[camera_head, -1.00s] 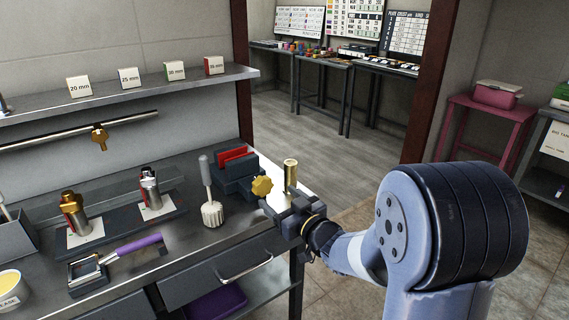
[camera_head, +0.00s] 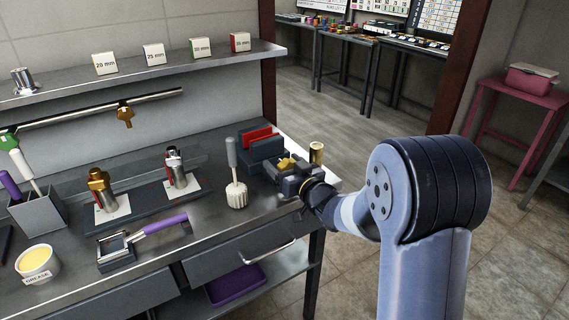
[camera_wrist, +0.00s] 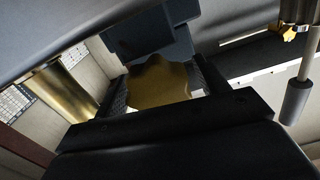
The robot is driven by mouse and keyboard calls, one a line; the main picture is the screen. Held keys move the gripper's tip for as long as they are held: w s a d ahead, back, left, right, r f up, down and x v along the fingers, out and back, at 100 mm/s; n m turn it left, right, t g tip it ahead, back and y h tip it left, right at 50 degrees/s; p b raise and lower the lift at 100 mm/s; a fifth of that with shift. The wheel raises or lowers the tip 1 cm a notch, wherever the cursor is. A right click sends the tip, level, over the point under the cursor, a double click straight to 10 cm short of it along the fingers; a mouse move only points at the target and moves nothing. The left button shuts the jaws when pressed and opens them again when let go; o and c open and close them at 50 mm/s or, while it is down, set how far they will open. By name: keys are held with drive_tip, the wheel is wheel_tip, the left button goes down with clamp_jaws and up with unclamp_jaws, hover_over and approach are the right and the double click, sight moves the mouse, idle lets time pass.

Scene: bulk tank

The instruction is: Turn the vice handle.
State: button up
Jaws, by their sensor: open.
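The vice (camera_head: 256,152) is a dark grey block with red jaw faces, at the right end of the workbench. Its handle is a yellow lobed knob (camera_head: 287,163) on the near side, partly covered by my gripper (camera_head: 291,172) in the head view. In the wrist view, the knob (camera_wrist: 158,82) lies between the two dark fingers of my gripper (camera_wrist: 160,84), which is open around it. A narrow gap seems to show at the sides, but I cannot tell whether either finger touches it. The vice body (camera_wrist: 145,35) is just beyond the knob.
A brass cylinder (camera_head: 316,152) stands right of the vice, close to my gripper; it also shows in the wrist view (camera_wrist: 65,88). A purple-handled tool (camera_head: 160,227) lies farther left. A drawer handle (camera_head: 268,250) juts out below.

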drive_tip(key=shift+c, duration=0.4)
drive_tip(key=c, duration=0.9)
drive_tip(key=shift+f+n+b, duration=0.1)
drive_tip(key=shift+n+b, duration=0.2)
drive_tip(key=shift+b, duration=0.3)
drive_tip(key=shift+a+f+n+b, duration=0.1)
drive_tip(key=shift+n+b, duration=0.5)
drive_tip(key=shift+b, duration=0.25)
drive_tip(key=n+b, duration=0.2)
drive_tip(key=b, duration=0.1)
drive_tip(key=shift+o, duration=0.2)
drive_tip(key=n+b, duration=0.4)
drive_tip(key=n, duration=0.1)
drive_tip(key=shift+s+a, duration=0.1)
drive_tip(key=shift+a, duration=0.05)
